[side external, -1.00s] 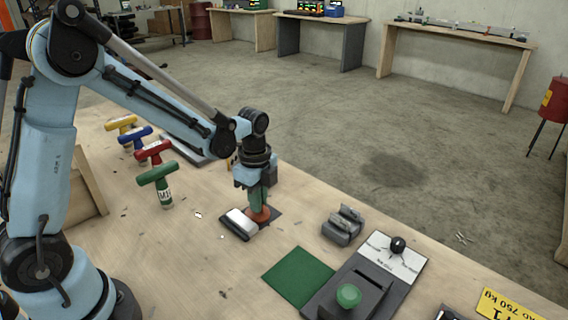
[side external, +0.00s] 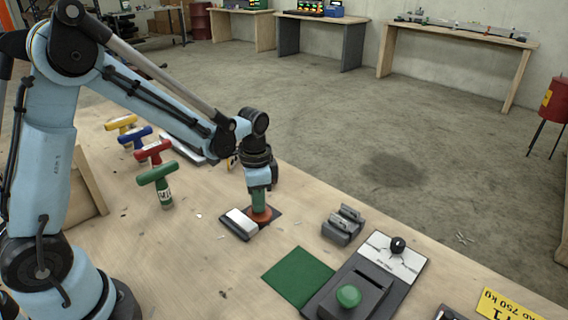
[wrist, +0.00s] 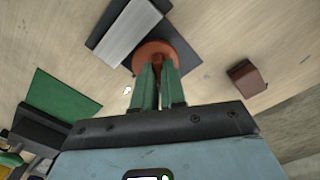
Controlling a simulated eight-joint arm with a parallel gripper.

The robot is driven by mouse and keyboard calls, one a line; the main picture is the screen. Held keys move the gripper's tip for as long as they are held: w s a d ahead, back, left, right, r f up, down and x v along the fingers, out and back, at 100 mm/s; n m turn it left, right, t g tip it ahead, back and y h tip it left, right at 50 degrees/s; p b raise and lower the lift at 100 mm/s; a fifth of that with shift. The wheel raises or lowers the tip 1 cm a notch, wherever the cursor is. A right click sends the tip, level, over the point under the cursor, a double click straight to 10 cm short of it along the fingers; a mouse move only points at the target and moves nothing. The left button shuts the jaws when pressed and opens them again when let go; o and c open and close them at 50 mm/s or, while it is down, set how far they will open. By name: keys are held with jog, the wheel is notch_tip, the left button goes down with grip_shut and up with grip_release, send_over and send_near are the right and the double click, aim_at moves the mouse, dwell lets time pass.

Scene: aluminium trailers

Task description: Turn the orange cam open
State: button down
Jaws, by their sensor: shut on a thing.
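The orange cam (side external: 261,217) is a round piece on a dark plate, beside a silver block (side external: 239,221). My gripper (side external: 259,204) points straight down onto the cam with its green fingers. In the wrist view the cam (wrist: 184,55) shows as an orange disc at the fingertips. There my gripper (wrist: 159,70) is shut on the cam's upper part, which the fingers mostly hide. The silver block (wrist: 128,32) lies close beside the disc, and I cannot tell whether they touch.
T-handled tools in green (side external: 158,174), red, blue and yellow stand at the left. A grey clamp block (side external: 343,224), a green mat (side external: 298,276) and a panel with a black knob (side external: 397,245) and green button (side external: 348,296) lie to the right.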

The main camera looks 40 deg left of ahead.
jog(key=n, duration=0.6)
jog(key=shift+n, duration=0.4)
dwell(0.3)
jog(key=c, duration=1.2)
grip_release()
jog(key=shift+r, duration=0.1)
notch_tip(320, 180, up, 12)
